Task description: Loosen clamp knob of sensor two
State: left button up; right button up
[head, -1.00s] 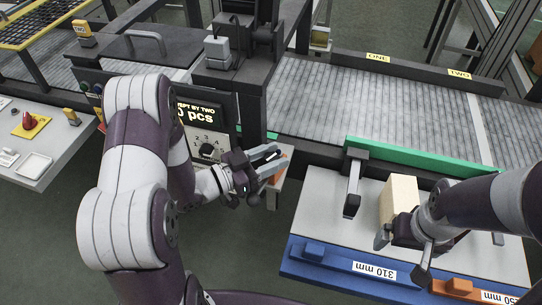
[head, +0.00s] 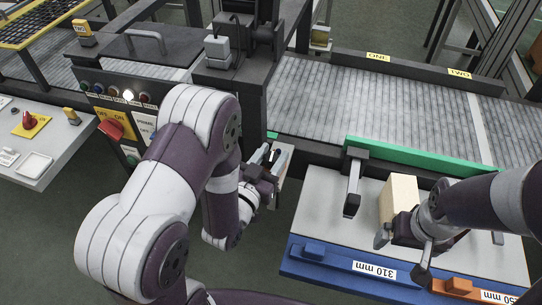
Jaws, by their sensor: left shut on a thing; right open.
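My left forearm covers much of the machine's front panel. My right gripper (head: 404,252) is open at the front of a beige block (head: 398,199) on the light board, with its fingers apart.
The conveyor (head: 370,110) runs across the back with a green rail (head: 420,162) along its near side.

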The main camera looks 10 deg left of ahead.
pick_arm(q)
jog(key=n+y, duration=0.3)
jog(key=y, duration=0.2)
jog(key=n+y+b, duration=0.1)
jog(key=n+y, duration=0.2)
jog(key=y, duration=0.1)
jog(key=shift+d+g+y, duration=0.2)
jog(key=shift+g+y, duration=0.1)
jog(key=shift+y, duration=0.1)
jog(key=n+g+y, duration=0.2)
jog(key=n+y, duration=0.1)
jog(key=y, duration=0.1)
jog(key=shift+n+y, duration=0.4)
jog(key=shift+n+g+y, duration=1.6)
jog(key=shift+g+y, duration=0.2)
jog(key=shift+g, duration=0.2)
jog(key=shift+r+n, duration=0.1)
jog(key=shift+n, duration=0.2)
jog(key=o, duration=1)
jog(key=shift+w+a, duration=0.1)
jog(key=shift+a, duration=0.05)
jog(key=shift+c, duration=0.2)
